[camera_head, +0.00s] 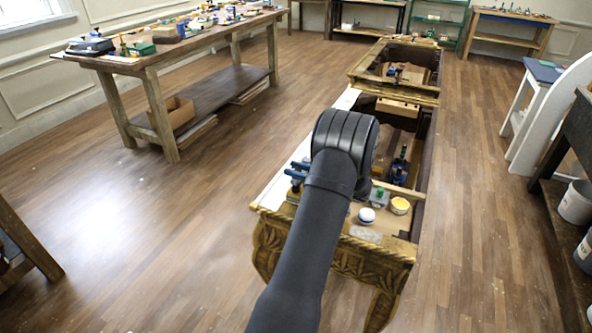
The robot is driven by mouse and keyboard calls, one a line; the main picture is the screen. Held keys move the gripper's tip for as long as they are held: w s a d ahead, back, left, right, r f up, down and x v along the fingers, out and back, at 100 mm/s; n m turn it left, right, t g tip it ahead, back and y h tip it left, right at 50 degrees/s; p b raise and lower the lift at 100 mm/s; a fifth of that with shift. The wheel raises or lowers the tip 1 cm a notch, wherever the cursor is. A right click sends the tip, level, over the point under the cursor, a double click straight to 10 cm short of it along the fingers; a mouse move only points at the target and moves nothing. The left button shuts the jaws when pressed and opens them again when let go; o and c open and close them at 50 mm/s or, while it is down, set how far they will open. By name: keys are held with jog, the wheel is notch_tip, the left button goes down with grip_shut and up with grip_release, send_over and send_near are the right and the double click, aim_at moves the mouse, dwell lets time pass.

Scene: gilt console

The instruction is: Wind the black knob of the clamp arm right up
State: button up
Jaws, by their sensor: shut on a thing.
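My own dark grey arm reaches up from the bottom over the near end of the gilt console (340,262). My gripper is hidden behind the arm's thick rounded joint, so its fingers do not show. A small blue and dark clamp-like item (298,172) sits at the console's left edge, just left of my arm. Another upright dark and blue item (400,163) stands inside the open console to the right of my arm. Both are too small to make out a black knob, and I cannot tell which is the clamp arm.
A white round-topped pot (366,214), a yellow-topped tin (400,205) and a small green item (378,194) stand on the console's near end. A cluttered workbench (150,62) is at the upper left. A dark bench stands at the right edge.

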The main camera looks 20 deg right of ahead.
jog(key=shift+f+n+g+y, duration=0.25)
jog(key=shift+n+g+y, duration=0.15)
jog(key=shift+g, duration=0.1)
jog(key=o, duration=0.8)
jog(key=shift+o, duration=0.8)
jog(key=shift+r, duration=0.1)
jog(key=v, duration=1.7)
jog(key=shift+s, duration=0.2)
jog(key=shift+d, duration=0.1)
